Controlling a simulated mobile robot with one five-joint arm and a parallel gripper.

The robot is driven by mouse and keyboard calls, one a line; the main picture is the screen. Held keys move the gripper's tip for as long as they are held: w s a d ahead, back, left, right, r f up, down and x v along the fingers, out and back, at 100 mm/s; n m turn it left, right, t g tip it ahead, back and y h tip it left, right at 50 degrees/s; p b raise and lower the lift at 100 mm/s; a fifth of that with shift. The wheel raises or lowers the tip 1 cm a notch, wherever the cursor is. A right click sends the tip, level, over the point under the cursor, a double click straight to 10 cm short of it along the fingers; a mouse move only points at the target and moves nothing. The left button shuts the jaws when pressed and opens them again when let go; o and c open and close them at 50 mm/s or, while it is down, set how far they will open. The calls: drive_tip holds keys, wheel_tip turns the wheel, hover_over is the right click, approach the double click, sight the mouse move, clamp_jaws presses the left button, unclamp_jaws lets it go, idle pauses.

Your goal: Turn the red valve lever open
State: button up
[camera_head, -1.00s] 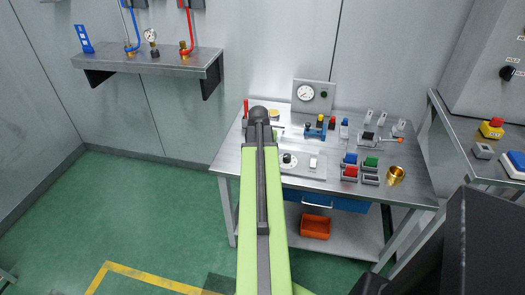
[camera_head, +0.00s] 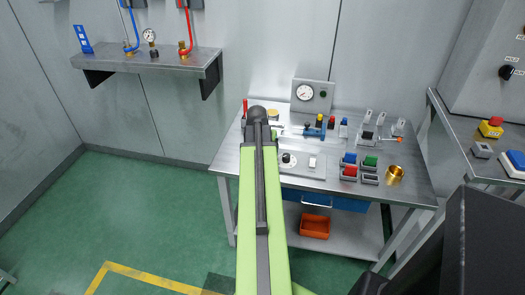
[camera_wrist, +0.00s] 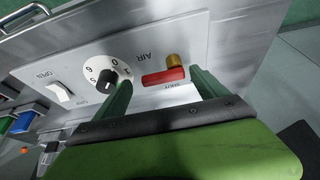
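The red valve lever (camera_wrist: 165,76) lies on a pale panel (camera_wrist: 100,45) beside a brass fitting (camera_wrist: 173,60), with the word AIR above it and a label reading SHUT below it. My gripper (camera_wrist: 160,78) is open, with its two green fingers apart. In the wrist view the lever shows between the fingertips; whether they touch it I cannot tell. In the head view my arm hides the lever and the gripper, and only part of the panel (camera_head: 302,172) shows on the bench.
A numbered dial (camera_wrist: 107,77) sits close to the left finger, and a white switch (camera_wrist: 60,92) is further left.

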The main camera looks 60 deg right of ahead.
drive_tip(key=shift+w+a+r+p, duration=0.1)
drive_tip(key=shift+a+r+p, duration=0.1)
drive_tip(key=shift+r+p, duration=0.3)
drive_tip(key=p+v, duration=1.5)
drive_tip(key=v, duration=0.1)
drive_tip(key=shift+s+r, duration=0.2)
drive_tip(key=shift+s, duration=0.1)
